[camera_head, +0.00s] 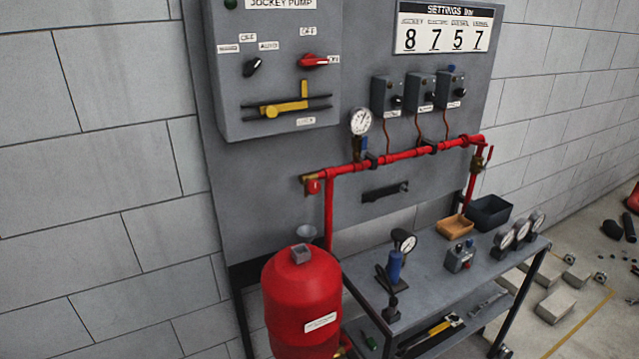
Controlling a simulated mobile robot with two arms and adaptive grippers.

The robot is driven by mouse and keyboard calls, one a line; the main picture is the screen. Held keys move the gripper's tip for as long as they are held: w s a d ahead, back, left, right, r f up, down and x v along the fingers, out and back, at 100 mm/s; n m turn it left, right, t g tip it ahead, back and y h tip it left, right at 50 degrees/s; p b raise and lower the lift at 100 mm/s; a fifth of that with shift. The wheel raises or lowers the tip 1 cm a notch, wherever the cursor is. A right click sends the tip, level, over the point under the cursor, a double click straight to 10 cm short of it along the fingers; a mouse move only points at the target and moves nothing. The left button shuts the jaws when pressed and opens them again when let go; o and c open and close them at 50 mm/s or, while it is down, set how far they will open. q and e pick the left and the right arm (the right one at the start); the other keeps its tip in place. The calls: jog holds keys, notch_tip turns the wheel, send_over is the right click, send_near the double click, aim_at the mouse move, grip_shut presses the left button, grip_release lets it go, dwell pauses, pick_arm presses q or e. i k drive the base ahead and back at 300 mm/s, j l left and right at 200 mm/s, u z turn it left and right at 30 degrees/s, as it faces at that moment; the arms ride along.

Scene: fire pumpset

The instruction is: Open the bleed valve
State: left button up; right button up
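A red pipe (400,156) runs across the grey panel, rising slightly to the right, with legs going down at both ends. At its left end is a small brass fitting with a red round knob (313,187). At its right end is a small brass-coloured valve (483,160). No readable label tells which of these is the bleed valve, and their open or shut state is too small to tell. Neither of my grippers is in view.
A red tank (302,300) stands at the front left, beside a grey bench (425,300) with gauges, a blue-bodied tool and two small bins. A jockey pump box (270,80) hangs above. Blocks and debris lie on the floor at right.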

aim_at(313, 186)
jog(key=l+u, duration=0.3)
jog(key=u, duration=0.15)
jog(key=k+l+u, duration=0.15)
jog(key=u, duration=0.25)
jog(key=k+l+u, duration=0.15)
jog(key=l+u, duration=0.15)
jog(key=u, duration=0.15)
